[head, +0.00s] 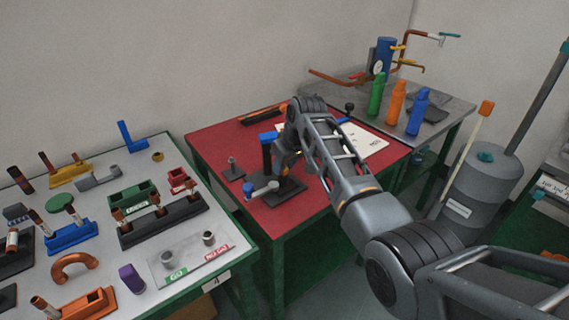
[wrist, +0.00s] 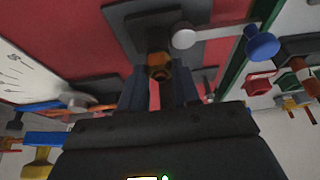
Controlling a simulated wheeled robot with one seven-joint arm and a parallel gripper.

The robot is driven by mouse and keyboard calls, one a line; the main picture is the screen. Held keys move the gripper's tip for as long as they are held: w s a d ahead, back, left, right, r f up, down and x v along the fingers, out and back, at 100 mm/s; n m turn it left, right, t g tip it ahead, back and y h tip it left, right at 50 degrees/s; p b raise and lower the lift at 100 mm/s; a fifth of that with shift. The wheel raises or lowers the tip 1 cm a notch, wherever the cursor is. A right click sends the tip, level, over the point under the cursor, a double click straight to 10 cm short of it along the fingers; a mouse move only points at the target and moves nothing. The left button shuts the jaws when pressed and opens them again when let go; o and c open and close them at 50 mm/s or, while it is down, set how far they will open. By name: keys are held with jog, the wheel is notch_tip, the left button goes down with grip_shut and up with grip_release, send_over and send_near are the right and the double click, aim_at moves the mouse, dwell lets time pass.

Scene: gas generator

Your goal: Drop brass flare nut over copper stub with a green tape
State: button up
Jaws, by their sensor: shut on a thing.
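Several copper stubs (head: 156,200) stand upright in a long dark block on the grey table at left, well away from my gripper. Their tape bands are too small to tell which one is green.
A dark stand (head: 270,193) with a blue-knobbed clamp (head: 248,189) is close to my gripper on the red table (head: 225,140). A small post (head: 232,168) stands left of it. The left table (head: 205,268) is crowded with fittings. Colored bottles (head: 397,102) stand at the back right.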

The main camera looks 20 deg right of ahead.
jog(key=o, duration=0.8)
jog(key=shift+v, duration=3.9)
